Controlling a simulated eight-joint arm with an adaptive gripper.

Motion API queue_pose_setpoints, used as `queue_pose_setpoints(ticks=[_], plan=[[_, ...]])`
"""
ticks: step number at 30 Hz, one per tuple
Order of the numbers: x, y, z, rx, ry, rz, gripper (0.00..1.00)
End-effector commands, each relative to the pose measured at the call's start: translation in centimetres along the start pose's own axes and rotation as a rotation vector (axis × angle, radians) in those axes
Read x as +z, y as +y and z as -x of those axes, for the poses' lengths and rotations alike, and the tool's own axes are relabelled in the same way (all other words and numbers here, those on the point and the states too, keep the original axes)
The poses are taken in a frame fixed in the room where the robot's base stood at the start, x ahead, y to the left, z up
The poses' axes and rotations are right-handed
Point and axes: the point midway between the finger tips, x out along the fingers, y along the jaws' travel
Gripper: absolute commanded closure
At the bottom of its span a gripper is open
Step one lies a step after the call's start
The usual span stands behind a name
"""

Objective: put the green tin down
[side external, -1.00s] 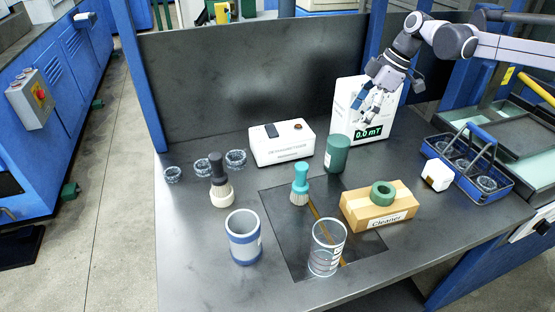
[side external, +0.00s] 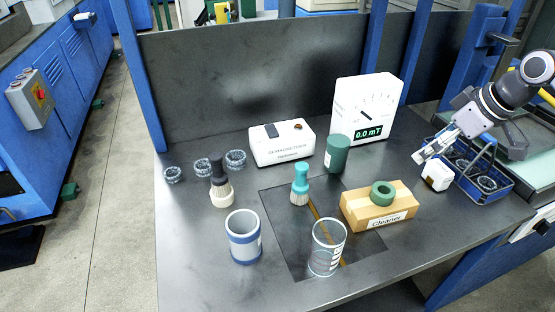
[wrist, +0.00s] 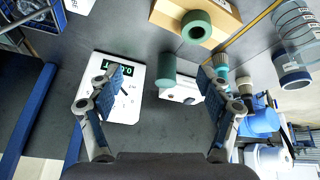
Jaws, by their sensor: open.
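The green tin (side external: 337,153) is a dark green cylinder standing upright on the dark workbench, in front of the white meter and right of the white demagnetiser box. It also shows in the wrist view (wrist: 166,70), in the gap between my fingers but farther off. My gripper (side external: 432,149) is open and empty, well to the right of the tin and apart from it, above the blue caddy's left end. In the wrist view my fingers (wrist: 162,78) are spread wide with nothing between them.
A blue caddy (side external: 494,197) with rings and a small white box (side external: 437,176) lie beneath my gripper. A green ring (side external: 383,193) sits on the wooden Cleaner block (side external: 362,212). The meter (side external: 365,92), a teal brush (side external: 300,184) and a clear canister (side external: 326,248) stand around.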

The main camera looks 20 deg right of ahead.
Motion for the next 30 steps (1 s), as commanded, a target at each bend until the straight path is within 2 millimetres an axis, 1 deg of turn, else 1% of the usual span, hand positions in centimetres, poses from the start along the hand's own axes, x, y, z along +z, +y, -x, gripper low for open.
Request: queue_pose_setpoints(ticks=[1, 3, 6, 9, 12, 16, 30], plan=[[1.7, -0.3, 0.1, 0.021, 0.016, -0.046, 0.22], [3.8, -0.6, 0.1, 0.051, 0.039, -0.113, 0.22], [6.3, -0.9, -0.2, 0.085, 0.073, -0.201, 0.22], [8.3, -1.1, -0.6, 0.109, 0.102, -0.267, 0.22], [9.5, -1.2, -0.9, 0.123, 0.124, -0.311, 0.22], [10.1, -1.2, -1.1, 0.131, 0.135, -0.336, 0.22], [10.1, -1.2, -1.1, 0.13, 0.135, -0.337, 0.22]])
